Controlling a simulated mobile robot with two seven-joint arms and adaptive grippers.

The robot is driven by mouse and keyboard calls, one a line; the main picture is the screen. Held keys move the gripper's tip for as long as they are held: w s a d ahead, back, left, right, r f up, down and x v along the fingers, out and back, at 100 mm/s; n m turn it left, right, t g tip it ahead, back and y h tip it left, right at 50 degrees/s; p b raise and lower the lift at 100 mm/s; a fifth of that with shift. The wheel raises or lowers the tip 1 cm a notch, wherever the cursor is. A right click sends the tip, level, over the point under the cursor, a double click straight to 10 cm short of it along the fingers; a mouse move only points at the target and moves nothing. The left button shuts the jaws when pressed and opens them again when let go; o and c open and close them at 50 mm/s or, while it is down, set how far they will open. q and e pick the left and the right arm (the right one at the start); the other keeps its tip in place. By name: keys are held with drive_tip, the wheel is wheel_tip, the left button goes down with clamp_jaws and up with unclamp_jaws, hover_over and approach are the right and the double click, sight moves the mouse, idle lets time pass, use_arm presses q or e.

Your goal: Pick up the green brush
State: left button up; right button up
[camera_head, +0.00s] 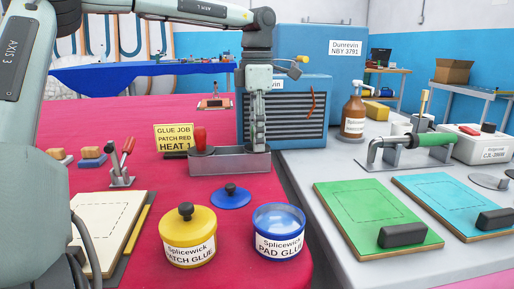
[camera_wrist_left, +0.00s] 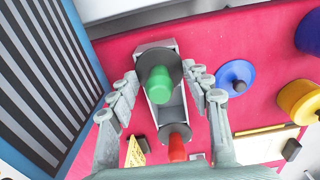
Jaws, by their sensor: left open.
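The green brush (camera_wrist_left: 160,84) stands in a grey metal tray (camera_wrist_left: 153,50); its rounded green handle sits over a dark disc. My left gripper (camera_head: 258,146) points down over the right part of this tray (camera_head: 230,163) and hides the green brush in the head view. In the left wrist view the left gripper (camera_wrist_left: 166,84) is open, with one finger on each side of the green brush. Contact cannot be told. A red-handled brush (camera_head: 200,140) stands at the other end of the tray; it also shows in the left wrist view (camera_wrist_left: 176,147). My right gripper is out of view.
A blue lid (camera_head: 231,196), a yellow glue pot (camera_head: 188,238) and a blue glue pot (camera_head: 279,232) stand in front of the tray. A blue louvred unit (camera_head: 300,108) stands close behind. A yellow sign (camera_head: 174,137) is left. Green and cyan boards lie right.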

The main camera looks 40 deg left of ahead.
use_arm(q)
drive_tip(key=shift+c, duration=0.2)
clamp_jaws()
drive_tip(key=shift+r, duration=0.1)
drive_tip(key=shift+r, duration=0.45)
drive_tip(key=r, duration=0.3)
drive_tip(key=shift+s+a+r+p, duration=0.1)
drive_tip(key=shift+s+r+p, duration=0.1)
drive_tip(key=shift+r+p, duration=0.1)
drive_tip(key=s+a+r, duration=0.4)
drive_tip(key=s+r, duration=0.2)
drive_tip(key=s, duration=0.4)
drive_tip(key=shift+s+r, duration=0.2)
drive_tip(key=shift+s, duration=0.05)
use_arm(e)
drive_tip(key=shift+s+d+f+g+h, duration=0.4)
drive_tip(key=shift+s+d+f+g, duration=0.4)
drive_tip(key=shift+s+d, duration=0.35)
